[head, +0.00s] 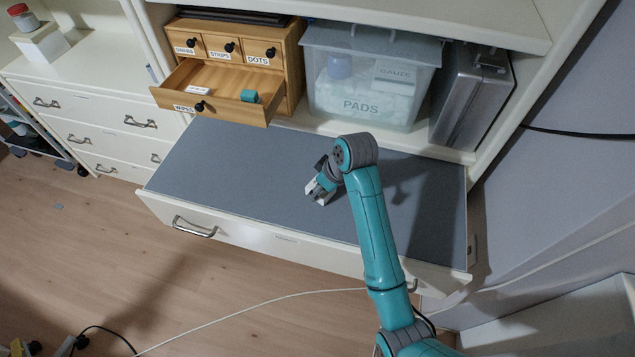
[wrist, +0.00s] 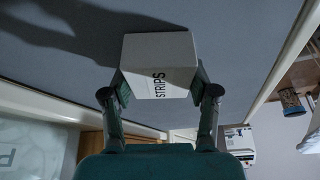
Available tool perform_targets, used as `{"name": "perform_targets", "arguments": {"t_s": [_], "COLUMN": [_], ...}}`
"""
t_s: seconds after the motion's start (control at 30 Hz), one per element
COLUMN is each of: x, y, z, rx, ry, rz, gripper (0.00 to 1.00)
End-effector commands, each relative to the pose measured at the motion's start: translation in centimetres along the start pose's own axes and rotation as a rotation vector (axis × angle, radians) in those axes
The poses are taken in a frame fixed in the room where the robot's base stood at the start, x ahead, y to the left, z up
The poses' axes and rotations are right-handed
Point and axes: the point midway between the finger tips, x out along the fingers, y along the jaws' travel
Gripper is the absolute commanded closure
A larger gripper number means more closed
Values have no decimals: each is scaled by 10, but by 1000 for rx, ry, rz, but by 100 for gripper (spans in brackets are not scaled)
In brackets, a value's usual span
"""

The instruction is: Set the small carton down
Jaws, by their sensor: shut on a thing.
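The small carton is a white box with STRIPS printed on it, seen in the wrist view (wrist: 160,65). My gripper (wrist: 160,88) is shut on it, one finger pad on each side. In the head view my gripper (head: 322,186) is over the middle of the grey pull-out surface (head: 240,170), and a little of the white carton (head: 317,195) shows below the fingers. The carton is close to the grey surface; I cannot tell whether it touches. Its far side is hidden.
Behind stands a wooden drawer box (head: 288,50) with its bottom drawer (head: 225,80) pulled out, holding a teal block (head: 249,96) and a white item. A clear PADS bin (head: 365,110) and a grey metal case (head: 472,95) stand right of it. The grey surface is clear to the left.

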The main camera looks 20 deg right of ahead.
Motion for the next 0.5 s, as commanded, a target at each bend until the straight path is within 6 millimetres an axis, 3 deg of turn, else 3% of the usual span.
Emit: {"name": "perform_targets", "arguments": {"t_s": [0.27, 0.3, 0.37, 0.5], "x": [2, 2, 2, 2], "y": [0, 0, 0, 0], "z": [0, 0, 0, 0], "rx": [0, 0, 0, 0], "ry": [0, 0, 0, 0], "rz": [0, 0, 0, 0], "gripper": [73, 31, 16, 16]}}
